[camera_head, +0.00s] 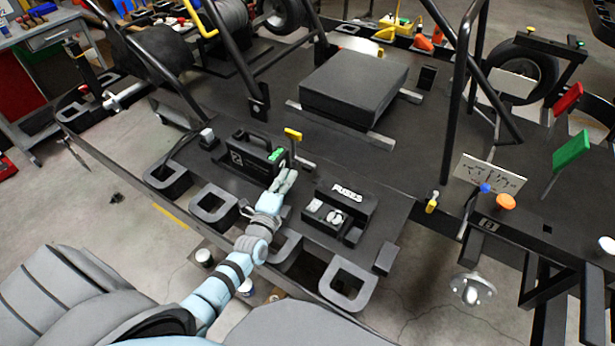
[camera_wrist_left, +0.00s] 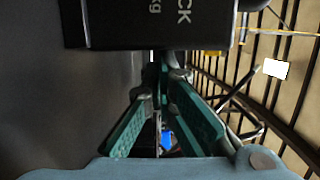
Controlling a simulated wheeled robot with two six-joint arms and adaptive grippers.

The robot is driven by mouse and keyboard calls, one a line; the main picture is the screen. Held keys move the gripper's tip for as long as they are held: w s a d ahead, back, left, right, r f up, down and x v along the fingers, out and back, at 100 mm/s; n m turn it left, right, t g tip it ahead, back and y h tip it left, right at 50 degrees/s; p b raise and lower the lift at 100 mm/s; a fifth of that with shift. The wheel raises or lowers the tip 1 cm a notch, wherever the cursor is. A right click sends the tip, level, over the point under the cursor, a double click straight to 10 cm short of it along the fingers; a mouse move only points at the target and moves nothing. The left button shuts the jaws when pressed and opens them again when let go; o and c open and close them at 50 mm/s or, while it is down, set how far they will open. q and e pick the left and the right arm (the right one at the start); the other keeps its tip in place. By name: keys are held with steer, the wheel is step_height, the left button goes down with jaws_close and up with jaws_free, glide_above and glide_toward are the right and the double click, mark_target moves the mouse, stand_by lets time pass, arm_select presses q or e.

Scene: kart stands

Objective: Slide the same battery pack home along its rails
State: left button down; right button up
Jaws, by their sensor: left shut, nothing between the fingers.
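The battery pack appears to be the black box with a top handle (camera_head: 247,160), standing on the dark deck. It carries white lettering on its face and a green piece at its right end. In the left wrist view the lettered pack (camera_wrist_left: 160,24) fills the top middle, just beyond my fingertips. My left gripper (camera_head: 286,177) is shut and empty, close to the pack's front right. Its fingers come together in the left wrist view (camera_wrist_left: 166,66); whether they touch the pack I cannot tell. I cannot make out rails under this pack. My right gripper is not in view.
A black fuse box (camera_head: 345,207) sits right of my left gripper. A yellow-topped lever (camera_head: 293,135) stands behind it. A large dark block (camera_head: 355,85) rests on pale metal strips farther back. Black frame tubes (camera_head: 452,100) rise at the right. Grey loops (camera_head: 213,203) line the near edge.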

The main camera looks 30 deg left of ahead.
mark_target(274, 177)
arm_select(q)
steer(key=a, duration=0.3)
steer(key=shift+a+r, duration=0.15)
steer(key=shift+a, duration=0.15)
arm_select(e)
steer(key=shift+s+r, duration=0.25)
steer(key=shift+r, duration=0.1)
